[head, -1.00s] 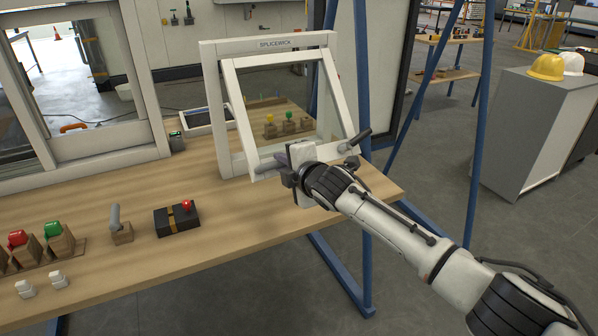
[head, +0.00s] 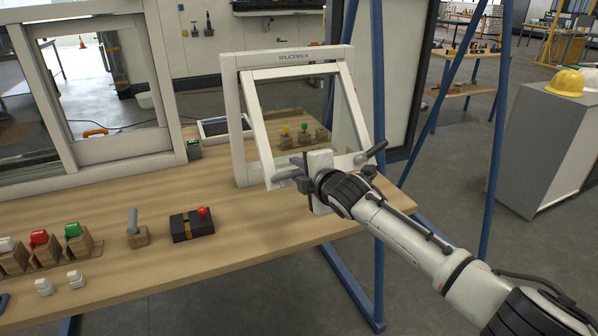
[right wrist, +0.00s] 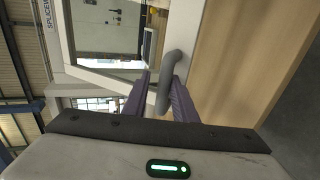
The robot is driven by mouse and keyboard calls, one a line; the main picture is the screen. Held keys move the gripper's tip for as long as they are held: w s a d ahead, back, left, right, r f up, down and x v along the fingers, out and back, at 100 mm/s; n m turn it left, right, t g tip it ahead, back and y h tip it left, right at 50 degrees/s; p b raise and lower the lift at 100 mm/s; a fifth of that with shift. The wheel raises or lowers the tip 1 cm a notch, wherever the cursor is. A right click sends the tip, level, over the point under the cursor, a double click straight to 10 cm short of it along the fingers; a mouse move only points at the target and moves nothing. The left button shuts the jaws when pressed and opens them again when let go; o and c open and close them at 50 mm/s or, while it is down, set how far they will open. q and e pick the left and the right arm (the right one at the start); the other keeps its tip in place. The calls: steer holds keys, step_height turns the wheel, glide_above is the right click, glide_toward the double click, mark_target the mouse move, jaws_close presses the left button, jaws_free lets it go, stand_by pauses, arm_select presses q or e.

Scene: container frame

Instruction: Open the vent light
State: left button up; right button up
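The vent light is a small white-framed window marked SPLICEWICK (head: 238,130) at the far right end of the workbench. Its sash (head: 258,135) is tilted, with its lower edge standing out from the frame towards me. A grey handle sticks out at the sash's lower right (head: 373,152). My right gripper (head: 297,170) is at the lower left of the sash. In the right wrist view, a curved grey handle (right wrist: 172,75) lies between its two purple fingers (right wrist: 160,100), which look closed around it. My left gripper is not in view.
The wooden bench (head: 180,270) carries a black box with a red knob (head: 192,224), a small lever on a block (head: 136,230) and coloured switches (head: 73,230). A larger white window (head: 110,165) stands at left. Blue posts (head: 378,230) stand at right.

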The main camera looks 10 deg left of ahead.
steer(key=shift+s+r, duration=0.1)
steer(key=shift+s+d+r, duration=0.15)
steer(key=shift+s+d, duration=0.25)
steer(key=shift+s, duration=0.05)
steer(key=v, duration=0.9)
steer(key=shift+p, duration=0.3)
steer(key=s+d+f+m+g+h, duration=0.1)
steer(key=s+d+f+m, duration=0.3)
steer(key=s+f+m, duration=0.55)
steer(key=s+d+f+m, duration=0.35)
steer(key=s+f, duration=0.25)
steer(key=f, duration=0.7)
steer(key=s+d+f+m+g+h, duration=0.1)
steer(key=s+d+f+m, duration=0.4)
steer(key=s, duration=0.5)
steer(key=s+d+f+m+g+h, duration=0.1)
steer(key=s+d+f+m+h, duration=0.2)
steer(key=s+d+f, duration=0.6)
steer(key=s+d+m, duration=0.1)
steer(key=s+d, duration=0.1)
steer(key=d, duration=0.1)
steer(key=shift+d+m+h, duration=0.2)
steer(key=shift+m+h, duration=0.1)
steer(key=shift+m, duration=0.1)
